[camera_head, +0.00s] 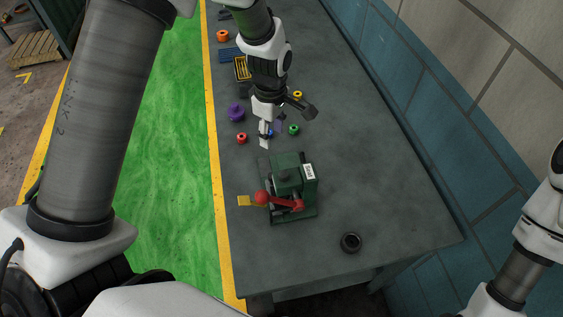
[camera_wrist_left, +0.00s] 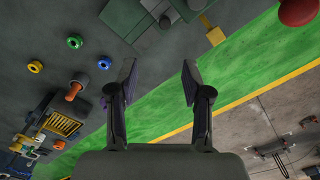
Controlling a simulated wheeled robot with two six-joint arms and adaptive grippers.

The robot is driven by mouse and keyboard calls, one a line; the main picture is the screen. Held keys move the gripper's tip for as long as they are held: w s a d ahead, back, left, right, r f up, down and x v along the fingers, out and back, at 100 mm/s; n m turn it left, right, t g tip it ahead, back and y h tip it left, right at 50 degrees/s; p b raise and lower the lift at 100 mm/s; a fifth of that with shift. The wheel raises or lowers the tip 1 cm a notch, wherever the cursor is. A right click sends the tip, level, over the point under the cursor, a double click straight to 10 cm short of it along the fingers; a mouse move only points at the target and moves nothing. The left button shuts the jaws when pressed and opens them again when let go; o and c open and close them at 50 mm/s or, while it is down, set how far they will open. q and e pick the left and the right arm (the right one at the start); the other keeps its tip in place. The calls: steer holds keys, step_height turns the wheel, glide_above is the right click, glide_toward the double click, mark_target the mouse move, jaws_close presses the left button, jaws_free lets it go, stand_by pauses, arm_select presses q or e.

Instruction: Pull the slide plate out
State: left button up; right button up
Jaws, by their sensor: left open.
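A green machine (camera_head: 290,178) stands on the grey workbench, with a red lever (camera_head: 282,202) ending in a red ball on its front. A yellow tab (camera_head: 244,200), which looks like the end of the slide plate, sticks out from its left side toward the bench edge. In the left wrist view the yellow tab (camera_wrist_left: 215,36) shows at the top, right of the machine's green base. My left gripper (camera_head: 284,123) is open and empty, above the bench behind the machine, apart from the tab. In the left wrist view its fingers (camera_wrist_left: 158,75) are spread. My right gripper is out of view.
Small coloured rings, a purple knob (camera_head: 236,112) and a yellow-and-black box (camera_head: 242,69) lie behind. The bench right of the machine is clear, up to a blue wall (camera_head: 415,110).

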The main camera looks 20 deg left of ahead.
arm_select(q)
steer(key=f+b, duration=0.2)
steer(key=f, duration=0.1)
steer(key=f+b, duration=0.6)
steer(key=shift+s, duration=0.4)
steer(key=shift+f, duration=0.45)
step_height(320, 180, down, 7)
steer(key=shift+a+r+p, duration=0.1)
steer(key=shift+p, duration=0.8)
steer(key=shift+s+r, duration=0.1)
steer(key=shift+s, duration=0.05)
steer(key=shift+c, duration=0.3)
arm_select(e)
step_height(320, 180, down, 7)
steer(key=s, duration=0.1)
arm_select(q)
jaws_close()
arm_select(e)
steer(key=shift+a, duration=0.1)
